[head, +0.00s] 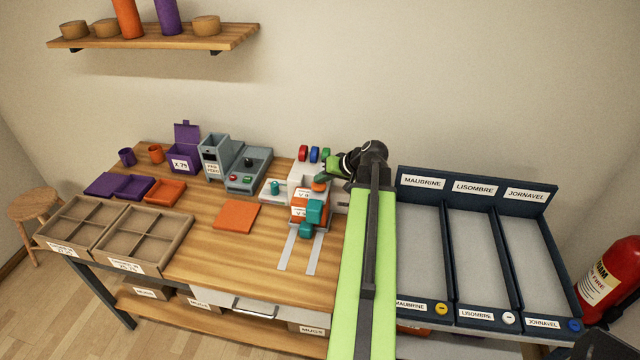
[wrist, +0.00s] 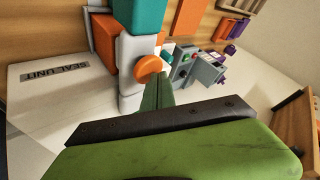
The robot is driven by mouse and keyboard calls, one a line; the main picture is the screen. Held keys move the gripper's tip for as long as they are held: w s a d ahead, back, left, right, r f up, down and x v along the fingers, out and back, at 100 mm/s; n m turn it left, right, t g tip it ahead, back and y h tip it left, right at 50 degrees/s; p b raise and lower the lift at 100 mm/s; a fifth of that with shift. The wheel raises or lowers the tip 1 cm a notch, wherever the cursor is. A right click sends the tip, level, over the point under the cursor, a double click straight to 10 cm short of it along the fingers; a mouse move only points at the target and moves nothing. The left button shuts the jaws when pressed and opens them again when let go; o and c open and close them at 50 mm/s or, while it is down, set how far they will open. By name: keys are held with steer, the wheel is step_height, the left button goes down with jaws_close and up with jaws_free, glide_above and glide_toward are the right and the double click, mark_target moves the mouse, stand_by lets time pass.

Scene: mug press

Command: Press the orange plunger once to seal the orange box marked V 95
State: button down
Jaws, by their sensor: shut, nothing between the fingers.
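The orange plunger (head: 320,187) shows small at the white seal unit (head: 308,172), just below my gripper (head: 332,170). In the wrist view the plunger (wrist: 151,65) is a round orange knob on a white body. My green fingers (wrist: 160,90) are shut and empty, with their tips close beside the knob; I cannot tell whether they touch it. The orange box (head: 300,211) stands in front of the seal unit, with white labels only partly readable as "V 9". Teal parts (head: 315,211) hide some of it. The box (wrist: 103,40) also shows in the wrist view.
Red, blue and green knobs (head: 314,154) top the seal unit. A grey machine (head: 247,170), a purple box (head: 184,157) and an orange lid-like plate (head: 236,215) are to the left. Two pale rails (head: 299,252) run forward. Blue labelled bins (head: 475,240) stand right of my arm.

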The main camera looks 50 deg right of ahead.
mark_target(322, 185)
steer(key=shift+f+b, duration=0.5)
steer(key=shift+f, duration=0.05)
steer(key=shift+s+a+f+b, duration=0.15)
steer(key=shift+s+f+b, duration=0.1)
steer(key=shift+f+b, duration=0.2)
stand_by(0.9)
steer(key=shift+r, duration=0.15)
steer(key=shift+w+d+r+p, duration=0.15)
steer(key=shift+r+p, duration=0.5)
steer(key=shift+p, duration=0.1)
steer(key=shift+w+d+r+p, duration=0.1)
steer(key=shift+r+p, duration=0.55)
steer(key=shift+p, duration=0.1)
steer(key=shift+r, duration=0.1)
step_height(322, 185, up, 5)
steer(key=p, duration=0.5)
